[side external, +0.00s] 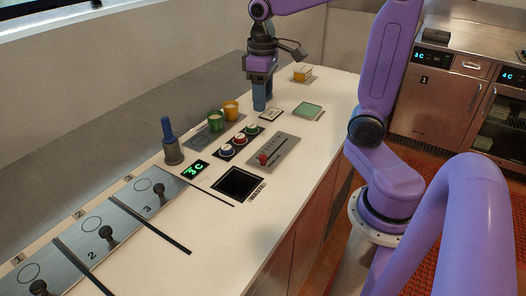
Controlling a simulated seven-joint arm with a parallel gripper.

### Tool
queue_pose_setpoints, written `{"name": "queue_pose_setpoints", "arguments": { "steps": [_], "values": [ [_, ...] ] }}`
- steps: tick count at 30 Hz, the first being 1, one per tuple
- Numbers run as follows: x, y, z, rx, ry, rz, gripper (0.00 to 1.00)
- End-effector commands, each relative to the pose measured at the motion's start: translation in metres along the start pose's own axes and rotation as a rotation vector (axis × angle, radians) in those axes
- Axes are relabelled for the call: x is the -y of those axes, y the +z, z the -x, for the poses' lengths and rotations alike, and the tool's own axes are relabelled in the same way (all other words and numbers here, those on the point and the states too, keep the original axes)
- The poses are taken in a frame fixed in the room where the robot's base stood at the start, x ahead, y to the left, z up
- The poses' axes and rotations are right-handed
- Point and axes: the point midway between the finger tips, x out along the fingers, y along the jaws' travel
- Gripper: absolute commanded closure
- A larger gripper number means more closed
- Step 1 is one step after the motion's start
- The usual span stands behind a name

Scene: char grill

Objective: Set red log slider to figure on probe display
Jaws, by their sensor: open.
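The slider panel (272,151) is a grey plate on the white counter with a dark slot and scale marks. Its red knob (263,158) sits near the lower left end of the slot. The probe display (195,170) is a small black panel with green characters that look like "3C". My gripper (260,103), with blue fingers pointing down, is behind the slider panel, above the far part of the counter and apart from the knob. It holds nothing that I can see. The gap between its fingers is hard to make out from this side.
A blue-handled probe in a grey holder (173,153), green (215,120) and yellow (231,110) cups, and several coloured buttons (238,139) stand near the panel. A dark square opening (237,183) lies in front. A green pad (308,111) and yellow block (302,73) are at the back.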

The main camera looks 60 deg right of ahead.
Motion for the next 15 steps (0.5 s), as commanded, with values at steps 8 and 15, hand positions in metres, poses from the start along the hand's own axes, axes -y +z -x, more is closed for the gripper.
{"name": "queue_pose_setpoints", "arguments": {
  "steps": [8,15],
  "values": [
    [-0.001,0.001,-0.029,0.007,-0.001,-0.004,0.49],
    [-0.001,0.001,-0.074,0.008,-0.001,-0.004,0.49]
  ]
}}
